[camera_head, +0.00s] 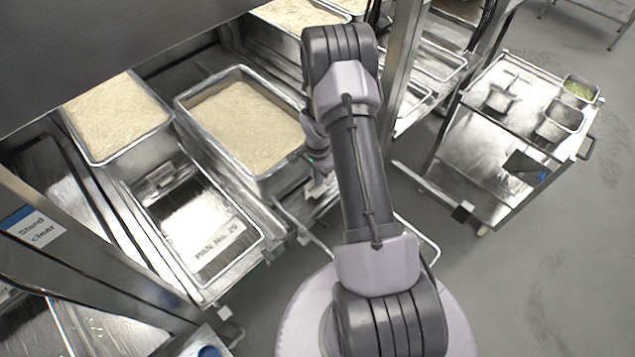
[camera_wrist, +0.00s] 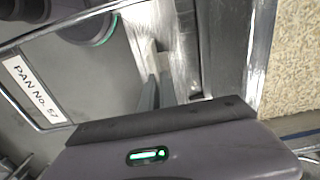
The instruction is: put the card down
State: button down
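My gripper (camera_head: 318,170) is at the front right side of a deep rice-filled pan (camera_head: 182,112), mostly hidden behind my own arm in the head view. In the wrist view its narrow grey fingers (camera_wrist: 157,88) point at a metal edge beside the rice. A small pale patch shows at their tips; I cannot tell whether it is a card in the grip or part of the rack. A white card reading "PAN No. 57" (camera_wrist: 32,92) shows at the left of the wrist view, apart from the fingers. Another label, "PAN No. 29" (camera_head: 219,240), lies at the front of a shallow metal pan (camera_head: 250,262).
Another rice pan (camera_head: 158,130) stands at the left. A steel post (camera_head: 402,70) rises right of my arm. A steel cart (camera_head: 480,150) with small containers stands at the right, with open floor (camera_head: 560,260) beyond. A "Stand clear" sign (camera_head: 35,228) is on the left frame.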

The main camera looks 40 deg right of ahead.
jog(key=shift+a+f+b, duration=0.1)
jog(key=shift+f+b, duration=0.2)
jog(key=shift+f, duration=1)
jog(key=c, duration=1.6)
grip_release()
notch_tip(320, 180, up, 12)
jog(key=shift+r+p, duration=0.2)
jog(key=shift+p, duration=1)
